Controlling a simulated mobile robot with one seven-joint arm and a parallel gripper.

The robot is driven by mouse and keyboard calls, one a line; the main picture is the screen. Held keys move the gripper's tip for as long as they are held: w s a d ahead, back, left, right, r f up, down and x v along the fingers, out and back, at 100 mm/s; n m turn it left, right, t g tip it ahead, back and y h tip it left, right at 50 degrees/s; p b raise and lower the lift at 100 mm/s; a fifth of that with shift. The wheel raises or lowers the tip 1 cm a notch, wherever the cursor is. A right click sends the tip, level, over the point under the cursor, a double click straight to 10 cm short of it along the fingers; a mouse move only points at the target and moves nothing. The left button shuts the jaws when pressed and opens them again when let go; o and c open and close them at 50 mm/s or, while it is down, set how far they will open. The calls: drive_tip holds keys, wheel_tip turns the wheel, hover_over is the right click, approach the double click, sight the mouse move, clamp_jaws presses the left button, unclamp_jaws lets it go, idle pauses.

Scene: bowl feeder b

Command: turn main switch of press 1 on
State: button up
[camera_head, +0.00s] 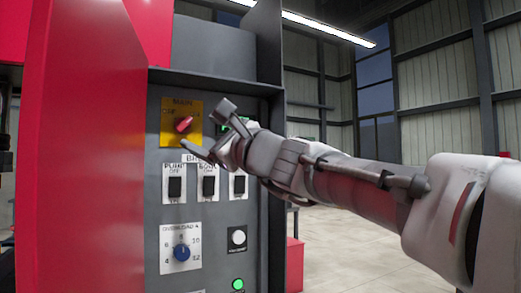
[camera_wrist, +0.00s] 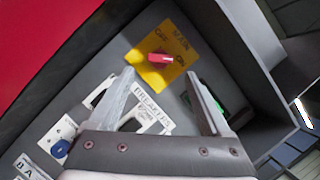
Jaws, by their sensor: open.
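The main switch is a red rotary knob (camera_head: 184,124) on a yellow plate (camera_head: 167,137) marked MAIN, high on the grey control panel. In the wrist view the red knob (camera_wrist: 160,58) lies beyond my fingertips, with its grip pointing toward the word ON at the right of the plate; OFF is at the left. My gripper (camera_head: 206,124) is open and empty, in front of the panel just right of the knob. In the wrist view the fingers (camera_wrist: 160,80) are spread wide, and the knob is apart from them. In the head view the right side of the plate is partly hidden.
Below the plate are black breaker switches (camera_head: 175,187), a blue overload dial (camera_head: 181,253), a white button (camera_head: 238,237) and a green light (camera_head: 238,284). A red machine wall (camera_head: 80,150) stands close at the left. Open floor (camera_head: 370,270) lies at the right.

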drive_tip(key=v, duration=1.1)
